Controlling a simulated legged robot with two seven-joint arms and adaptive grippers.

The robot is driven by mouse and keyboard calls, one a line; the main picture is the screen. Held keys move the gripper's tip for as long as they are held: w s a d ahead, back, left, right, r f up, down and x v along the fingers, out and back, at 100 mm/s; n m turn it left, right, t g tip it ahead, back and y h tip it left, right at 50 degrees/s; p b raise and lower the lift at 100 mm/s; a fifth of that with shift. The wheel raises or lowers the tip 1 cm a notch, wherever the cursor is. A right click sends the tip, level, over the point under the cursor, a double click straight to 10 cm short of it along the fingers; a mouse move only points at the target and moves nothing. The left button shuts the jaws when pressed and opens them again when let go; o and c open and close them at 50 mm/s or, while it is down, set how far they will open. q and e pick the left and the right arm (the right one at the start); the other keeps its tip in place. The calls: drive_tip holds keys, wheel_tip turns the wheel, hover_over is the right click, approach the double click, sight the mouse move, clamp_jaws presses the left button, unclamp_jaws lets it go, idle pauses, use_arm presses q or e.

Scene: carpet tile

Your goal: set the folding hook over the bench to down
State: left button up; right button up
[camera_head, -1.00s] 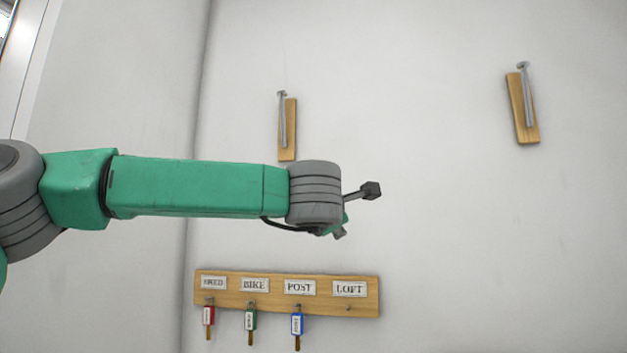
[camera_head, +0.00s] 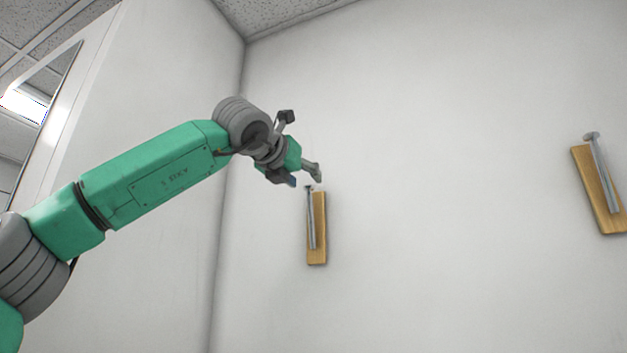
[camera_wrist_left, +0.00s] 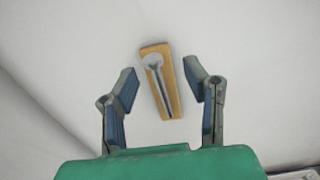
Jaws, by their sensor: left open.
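Two metal folding hooks on wooden backplates are on the white wall. The left hook (camera_head: 311,222) is near the middle of the head view and the right hook (camera_head: 603,175) is at the right edge. Both arms stand up along their plates, knob at the top. No bench is in view, so I cannot tell which hook is over it. My left gripper (camera_head: 306,178) is open just above the left hook's knob in the head view. In the left wrist view one hook (camera_wrist_left: 158,80) shows between the open fingers, with no visible contact. My right gripper is not in view.
A wall corner runs down left of the left hook. The ceiling (camera_head: 285,12) shows at the top, and a bright framed opening (camera_head: 45,100) is at the far left. The wall between the hooks is bare.

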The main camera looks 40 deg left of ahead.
sight(307, 186)
use_arm(q)
drive_tip(key=w+a, duration=0.1)
drive_tip(key=w+a+p, duration=0.1)
drive_tip(key=w, duration=0.2)
drive_tip(key=shift+w+a+p, duration=0.15)
drive_tip(key=shift+a+p, duration=0.25)
drive_tip(key=shift+w+a+f, duration=0.15)
drive_tip(key=shift+w+a, duration=0.05)
drive_tip(key=shift+a, duration=0.1)
drive_tip(key=shift+d, duration=0.5)
drive_tip(key=shift+c, duration=1.3)
drive_tip(key=shift+d, duration=0.15)
drive_tip(key=c, duration=0.7)
drive_tip(key=shift+a, duration=0.2)
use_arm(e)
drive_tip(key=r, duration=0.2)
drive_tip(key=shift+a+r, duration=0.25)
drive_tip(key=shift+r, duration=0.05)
